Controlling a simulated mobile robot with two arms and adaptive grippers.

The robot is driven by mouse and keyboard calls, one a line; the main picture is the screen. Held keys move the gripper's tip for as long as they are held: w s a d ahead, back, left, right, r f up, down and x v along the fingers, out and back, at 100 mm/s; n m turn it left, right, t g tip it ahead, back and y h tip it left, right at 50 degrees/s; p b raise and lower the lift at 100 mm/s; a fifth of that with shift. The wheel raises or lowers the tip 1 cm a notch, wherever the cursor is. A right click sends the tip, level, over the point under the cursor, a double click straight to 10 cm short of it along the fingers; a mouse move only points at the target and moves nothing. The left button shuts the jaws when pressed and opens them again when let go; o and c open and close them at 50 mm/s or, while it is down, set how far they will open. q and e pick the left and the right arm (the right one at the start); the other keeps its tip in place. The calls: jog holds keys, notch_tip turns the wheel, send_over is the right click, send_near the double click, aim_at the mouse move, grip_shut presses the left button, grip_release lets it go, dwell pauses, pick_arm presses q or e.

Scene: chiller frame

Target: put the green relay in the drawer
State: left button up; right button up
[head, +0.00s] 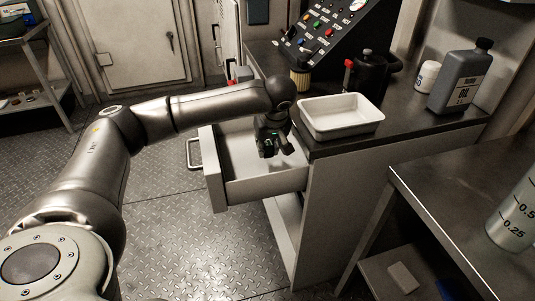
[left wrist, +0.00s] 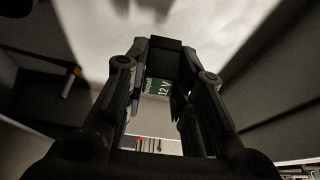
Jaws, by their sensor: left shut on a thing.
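The drawer (head: 262,187) is pulled out from the counter cabinet, and its white inside shows. My left gripper (head: 268,150) reaches over the open drawer from above, with its fingers at or just below the level of the rim. In the left wrist view my left gripper (left wrist: 160,75) is shut on the green relay (left wrist: 160,88), a dark green block with white "12 V" lettering. In the head view the relay is mostly hidden by the fingers. Whether the relay touches the drawer floor I cannot tell. My right gripper is not in view.
A white tray (head: 318,126) stands on the counter right beside the drawer. Behind it are a sloped control panel (head: 325,30) and a dark canister (head: 369,72). A grey oil bottle (head: 461,80) stands to the right. A metal table (head: 440,200) is at the near right.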

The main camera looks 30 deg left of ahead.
aim_at(267, 154)
pick_arm(q)
jog(key=shift+w+a+f, duration=0.15)
jog(key=shift+w+f, duration=0.05)
jog(key=shift+f, duration=0.15)
notch_tip(267, 154, down, 3)
jog(key=shift+r, duration=0.2)
jog(key=shift+w+f, duration=0.1)
jog(key=shift+f, duration=0.2)
jog(key=o, duration=0.6)
jog(key=shift+f, duration=0.1)
jog(key=o, duration=0.4)
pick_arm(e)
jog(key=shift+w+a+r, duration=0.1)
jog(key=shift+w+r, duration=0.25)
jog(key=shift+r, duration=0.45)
